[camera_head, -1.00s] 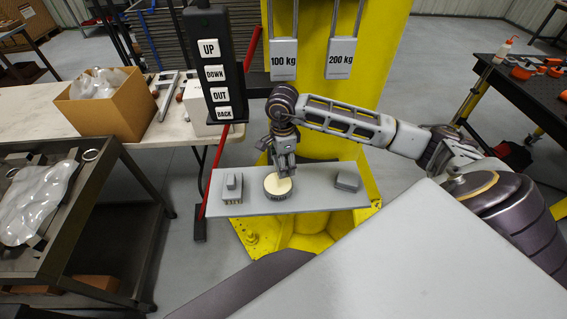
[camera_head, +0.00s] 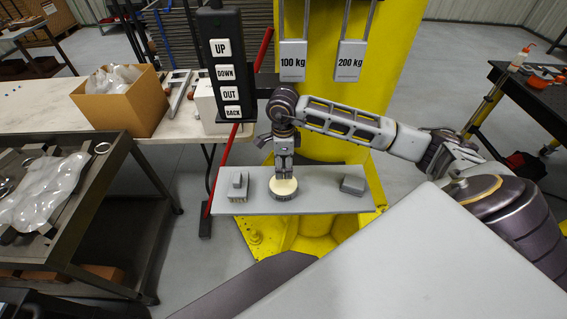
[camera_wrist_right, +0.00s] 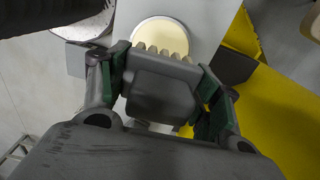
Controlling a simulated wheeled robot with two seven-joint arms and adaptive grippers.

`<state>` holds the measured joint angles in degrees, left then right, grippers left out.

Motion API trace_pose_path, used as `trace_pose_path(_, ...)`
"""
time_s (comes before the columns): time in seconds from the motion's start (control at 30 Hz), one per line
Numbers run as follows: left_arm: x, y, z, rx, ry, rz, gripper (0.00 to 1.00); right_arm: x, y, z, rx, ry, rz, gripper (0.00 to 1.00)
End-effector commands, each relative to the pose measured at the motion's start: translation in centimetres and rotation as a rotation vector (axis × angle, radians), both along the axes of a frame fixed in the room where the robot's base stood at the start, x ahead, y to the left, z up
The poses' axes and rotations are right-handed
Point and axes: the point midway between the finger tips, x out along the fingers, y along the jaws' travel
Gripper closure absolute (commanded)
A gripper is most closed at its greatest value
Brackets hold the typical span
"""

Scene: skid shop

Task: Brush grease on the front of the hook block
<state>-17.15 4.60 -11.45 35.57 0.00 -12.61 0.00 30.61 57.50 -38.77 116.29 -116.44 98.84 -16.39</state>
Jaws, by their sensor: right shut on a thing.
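My right gripper (camera_head: 284,168) is shut on a grey brush (camera_wrist_right: 160,88) with a row of pale bristles, clearest in the right wrist view. I cannot make out the hook block in either view. My left gripper is not in view.
Another bristled grey block (camera_head: 238,187) stands left of the tin, and a small grey block (camera_head: 352,185) stands right. Behind are the yellow column (camera_head: 325,110), two weight plates and a black button panel (camera_head: 226,75). A cart (camera_head: 85,185) stands at left.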

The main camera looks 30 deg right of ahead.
Motion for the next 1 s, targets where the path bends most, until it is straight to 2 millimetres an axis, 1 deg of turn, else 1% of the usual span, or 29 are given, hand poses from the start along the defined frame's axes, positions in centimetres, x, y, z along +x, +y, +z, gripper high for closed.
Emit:
trace_pose_path(0.57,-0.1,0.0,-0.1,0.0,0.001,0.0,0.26,0.0,0.0,-0.2,0.0,0.0,-0.018,0.56)
trace_pose_path(0.77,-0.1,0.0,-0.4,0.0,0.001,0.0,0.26,0.0,0.0,-1.0,0.001,0.001,-0.018,0.56)
trace_pose_path(1.0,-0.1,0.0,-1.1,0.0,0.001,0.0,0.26,0.0,0.0,-2.6,0.001,0.002,-0.018,0.56)
